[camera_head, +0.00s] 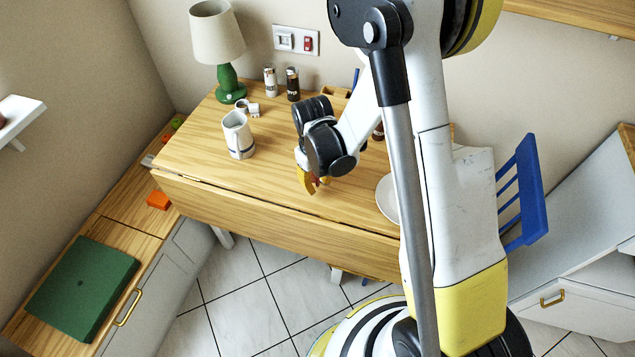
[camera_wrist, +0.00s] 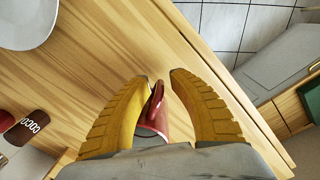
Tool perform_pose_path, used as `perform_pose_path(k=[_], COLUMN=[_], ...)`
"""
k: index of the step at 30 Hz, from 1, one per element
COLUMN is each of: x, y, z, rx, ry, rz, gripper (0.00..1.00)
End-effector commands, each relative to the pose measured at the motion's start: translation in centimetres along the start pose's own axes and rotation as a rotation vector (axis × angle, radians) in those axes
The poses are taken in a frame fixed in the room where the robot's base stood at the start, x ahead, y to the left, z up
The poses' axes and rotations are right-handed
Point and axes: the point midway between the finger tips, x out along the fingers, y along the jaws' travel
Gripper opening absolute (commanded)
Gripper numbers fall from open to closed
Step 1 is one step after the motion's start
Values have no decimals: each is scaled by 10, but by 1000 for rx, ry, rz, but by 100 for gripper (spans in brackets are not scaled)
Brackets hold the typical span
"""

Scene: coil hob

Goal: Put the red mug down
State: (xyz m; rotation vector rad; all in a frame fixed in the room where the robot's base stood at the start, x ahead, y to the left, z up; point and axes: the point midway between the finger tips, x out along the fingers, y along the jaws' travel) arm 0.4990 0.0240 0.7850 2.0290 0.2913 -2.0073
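The red mug (camera_wrist: 153,112) shows between the two yellow fingers of my gripper (camera_wrist: 160,77) in the wrist view. Its handle points up the picture, between the fingertips, and its lower part is partly hidden by my gripper. The mug lies close to the left finger; a strip of wood shows between it and the right finger. In the head view my gripper (camera_head: 311,183) is low over the front part of the wooden table (camera_head: 205,150), with only a bit of red visible at it. I cannot tell whether the fingers grip the mug or whether it touches the table.
A white mug with dark bands (camera_head: 238,136) stands to the left, near a green lamp (camera_head: 229,84) and two shakers (camera_head: 292,84). A white plate (camera_wrist: 25,20) lies to the right in the head view. The table's front edge is close to my gripper.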

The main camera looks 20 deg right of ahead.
Motion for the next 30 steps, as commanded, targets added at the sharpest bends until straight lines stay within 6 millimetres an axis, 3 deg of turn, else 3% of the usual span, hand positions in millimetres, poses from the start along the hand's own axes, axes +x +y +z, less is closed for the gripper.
perform_pose_path(k=[11,14,24,30], x=[-5,-20,-96,-120], y=[0,0,0,0], z=[0,0,0,0], rx=[0,0,0,1], ry=[0,0,0,0], rz=[0,0,0,0], gripper=[27,27,27,27])
